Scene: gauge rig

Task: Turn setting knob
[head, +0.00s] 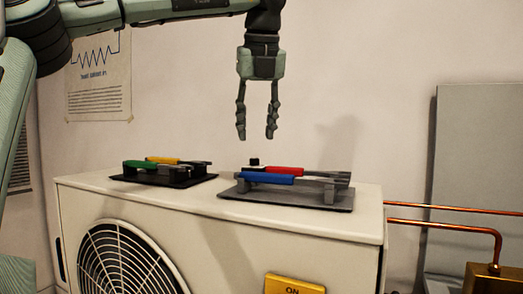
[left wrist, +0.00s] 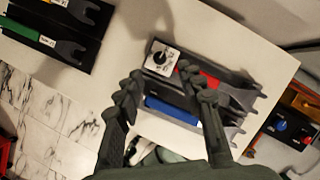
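The setting knob (head: 254,162) is a small black knob. In the left wrist view the knob (left wrist: 160,57) sits on a white plate with markings, beside the tool holder. My left gripper (head: 256,136) points down, open and empty, above the knob and apart from it. In the left wrist view its two fingers (left wrist: 160,85) are spread, with the knob beyond and between their tips. The way the knob's pointer faces is too small to tell. My right gripper is not in view.
A grey holder (head: 330,201) carries red (head: 285,170) and blue (head: 265,179) handled tools close to the knob. A black holder (head: 180,182) with green and yellow handled tools lies left. Both rest on a white fan unit (head: 210,230). Copper pipes (head: 440,226) run at right.

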